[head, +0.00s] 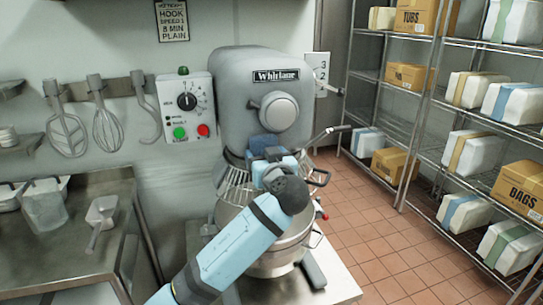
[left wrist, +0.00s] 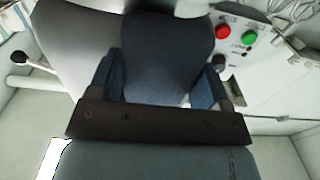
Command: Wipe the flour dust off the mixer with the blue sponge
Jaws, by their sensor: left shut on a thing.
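The grey mixer (head: 235,85) stands against the wall in the middle of the head view, with its steel bowl (head: 290,240) below. My left gripper (head: 271,156) is in front of the mixer head's lower front, above the bowl. It is shut on the blue sponge (head: 264,142), which lies against or very close to the mixer head below the round hub. In the left wrist view the sponge (left wrist: 168,50) looks dark blue between the two fingers, with the mixer's grey body (left wrist: 85,35) behind it. I cannot make out flour dust clearly. My right gripper is not in view.
A control box (head: 187,105) with green and red buttons is on the wall left of the mixer. Hanging whisks (head: 107,128) and a steel counter (head: 80,250) with a scoop (head: 101,215) are further left. Wire shelves (head: 430,100) with boxes stand right; the tiled floor between is clear.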

